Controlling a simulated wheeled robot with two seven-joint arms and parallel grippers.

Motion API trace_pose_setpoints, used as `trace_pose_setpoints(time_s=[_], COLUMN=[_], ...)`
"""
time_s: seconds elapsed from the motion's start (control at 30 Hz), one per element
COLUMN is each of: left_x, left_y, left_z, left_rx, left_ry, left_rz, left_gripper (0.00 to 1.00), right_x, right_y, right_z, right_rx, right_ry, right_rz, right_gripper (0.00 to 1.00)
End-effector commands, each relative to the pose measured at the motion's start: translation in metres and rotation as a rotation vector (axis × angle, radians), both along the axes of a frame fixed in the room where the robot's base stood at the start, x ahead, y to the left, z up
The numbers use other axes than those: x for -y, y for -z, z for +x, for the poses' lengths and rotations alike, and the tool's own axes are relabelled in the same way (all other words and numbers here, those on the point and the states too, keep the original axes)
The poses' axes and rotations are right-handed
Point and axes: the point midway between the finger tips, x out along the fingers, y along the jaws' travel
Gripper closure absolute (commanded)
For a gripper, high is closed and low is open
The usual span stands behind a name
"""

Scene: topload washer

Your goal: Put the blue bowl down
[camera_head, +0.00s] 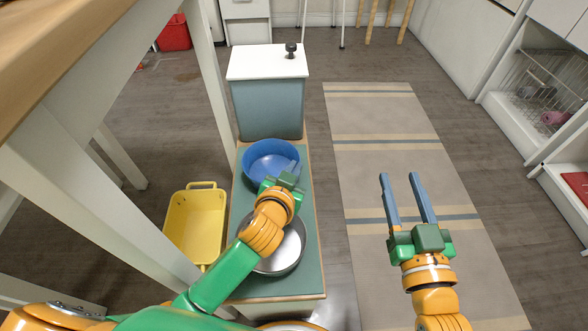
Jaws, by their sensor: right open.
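The blue bowl (262,160) appears upright at the far part of the green-topped bench (247,209), in front of the blue-grey box. I cannot tell whether it rests on the bench or hangs just above it. My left gripper (291,172) is at the bowl's near right rim, its fingers overlapping the rim. Its arm hides part of the bench, and whether the fingers grip the rim is unclear. My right gripper (404,190) is open and empty, out over the striped rug to the right.
A metal pan (288,254) sits on the bench nearer me, partly under my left arm. A yellow bin (196,226) stands on the floor left of the bench. The white-lidded box (268,100) is behind the bowl. The striped rug (385,125) is clear.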

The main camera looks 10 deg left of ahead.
Motion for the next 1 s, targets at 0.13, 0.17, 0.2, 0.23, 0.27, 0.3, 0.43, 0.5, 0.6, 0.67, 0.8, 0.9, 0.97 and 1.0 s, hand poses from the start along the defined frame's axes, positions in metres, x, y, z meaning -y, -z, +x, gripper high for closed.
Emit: trace_pose_setpoints(time_s=[0.13, 0.17, 0.2, 0.23, 0.27, 0.3, 0.43, 0.5, 0.6, 0.67, 0.8, 0.9, 0.97, 1.0], left_x=[0.000, 0.000, 0.000, 0.000, 0.000, 0.000, 0.000, 0.000, 0.000, 0.000, 0.000, 0.000, 0.000, 0.000], left_y=[-0.001, -0.001, -0.001, 0.000, 0.000, 0.001, 0.002, 0.002, 0.002, 0.002, 0.001, -0.002, -0.004, -0.006], left_z=[0.000, 0.000, 0.000, 0.000, 0.000, 0.000, 0.000, 0.000, 0.000, 0.000, 0.000, -0.002, -0.006, -0.009], left_rx=[0.001, 0.001, 0.001, 0.001, 0.001, 0.001, 0.000, 0.000, 0.000, 0.000, 0.001, 0.001, 0.001, 0.000], left_ry=[0.001, 0.000, 0.000, 0.000, 0.000, 0.000, 0.000, 0.000, 0.000, 0.000, 0.000, 0.001, 0.001, 0.001], left_rz=[0.001, 0.000, 0.000, 0.000, 0.000, 0.000, 0.000, 0.000, 0.000, 0.000, 0.000, 0.000, 0.000, 0.001], left_gripper=[1.00, 1.00, 1.00, 1.00, 1.00, 1.00, 0.82, 0.66, 0.66, 0.66, 0.66, 0.66, 0.66, 0.66], right_x=[0.000, 0.000, 0.000, 0.000, 0.000, 0.000, -0.001, -0.001, -0.001, -0.001, -0.001, 0.001, 0.003, 0.004], right_y=[0.000, 0.000, 0.000, -0.001, -0.002, -0.003, -0.006, -0.006, -0.006, -0.006, -0.005, 0.004, 0.016, 0.025], right_z=[0.000, 0.000, 0.000, 0.000, 0.000, 0.000, 0.000, 0.000, 0.000, 0.000, 0.000, 0.000, -0.001, -0.002], right_rx=[0.000, -0.001, 0.001, 0.005, 0.009, 0.015, 0.030, 0.029, 0.029, 0.028, 0.026, -0.028, -0.093, -0.143], right_ry=[0.000, 0.000, 0.000, 0.000, 0.000, -0.001, -0.002, -0.002, -0.003, -0.003, -0.003, 0.002, 0.008, 0.011], right_rz=[0.000, 0.000, 0.000, 0.001, 0.002, 0.003, 0.006, 0.006, 0.007, 0.007, 0.006, -0.006, -0.020, -0.029], right_gripper=[0.50, 0.50, 0.50, 0.50, 0.50, 0.50, 0.50, 0.50, 0.50, 0.50, 0.50, 0.50, 0.50, 0.50])
